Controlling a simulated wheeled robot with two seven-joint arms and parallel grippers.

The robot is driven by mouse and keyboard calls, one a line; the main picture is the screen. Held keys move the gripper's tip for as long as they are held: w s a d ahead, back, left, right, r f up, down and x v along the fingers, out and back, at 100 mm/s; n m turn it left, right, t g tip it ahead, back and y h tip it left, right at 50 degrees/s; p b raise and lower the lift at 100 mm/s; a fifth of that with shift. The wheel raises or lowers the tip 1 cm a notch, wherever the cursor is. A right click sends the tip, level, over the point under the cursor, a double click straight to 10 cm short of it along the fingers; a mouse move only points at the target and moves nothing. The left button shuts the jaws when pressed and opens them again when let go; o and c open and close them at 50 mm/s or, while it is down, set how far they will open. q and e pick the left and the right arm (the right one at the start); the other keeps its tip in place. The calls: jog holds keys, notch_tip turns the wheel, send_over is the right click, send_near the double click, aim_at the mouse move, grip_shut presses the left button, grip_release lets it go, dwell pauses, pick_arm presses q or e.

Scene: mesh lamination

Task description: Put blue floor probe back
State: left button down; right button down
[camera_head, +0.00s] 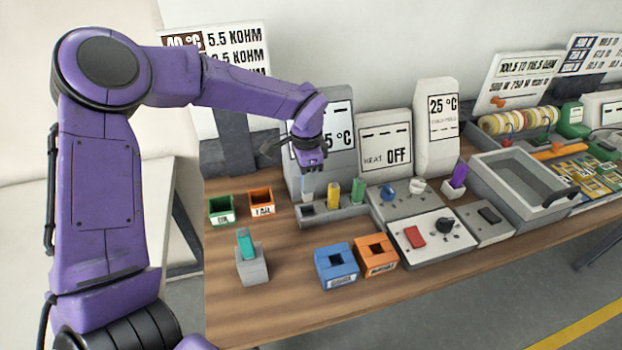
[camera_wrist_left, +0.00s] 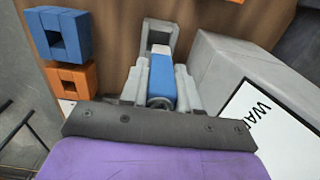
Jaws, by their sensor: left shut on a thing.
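My left gripper (camera_head: 308,172) is at the grey rack (camera_head: 345,211), above its left end. It is shut on the blue probe (camera_wrist_left: 162,78), which lies between the two grey fingers in the left wrist view. The probe's pale tip points at an open square grey slot (camera_wrist_left: 174,30) there. In the head view a pale part of the probe (camera_head: 307,188) shows just below the fingers, over the left slot. I cannot tell whether its tip has entered the slot. A yellow probe (camera_head: 334,195) and a green probe (camera_head: 358,190) stand upright in the rack. My right gripper is not in view.
A tall grey block with a temperature panel (camera_head: 340,125) stands close behind the rack. Blue (camera_head: 338,268) and orange (camera_head: 377,255) boxes sit in front. A teal piece (camera_head: 245,242) stands in a grey holder. Wooden table (camera_head: 290,310) is bare at the front.

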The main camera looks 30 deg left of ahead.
aim_at(308, 197)
pick_arm(q)
jog(key=shift+s+d+f+b, duration=0.1)
jog(key=shift+d+f+b, duration=0.1)
jog(key=shift+f+b, duration=0.45)
notch_tip(308, 197, down, 4)
jog(key=shift+r+b, duration=0.1)
jog(key=shift+b, duration=0.85)
jog(key=shift+f+b, duration=0.95)
jog(key=shift+b, duration=0.15)
jog(key=c, duration=0.8)
grip_release()
jog(key=shift+o, duration=0.2)
jog(key=shift+r, duration=0.1)
notch_tip(308, 197, up, 10)
jog(key=shift+r+b, duration=0.25)
jog(key=shift+b, duration=0.65)
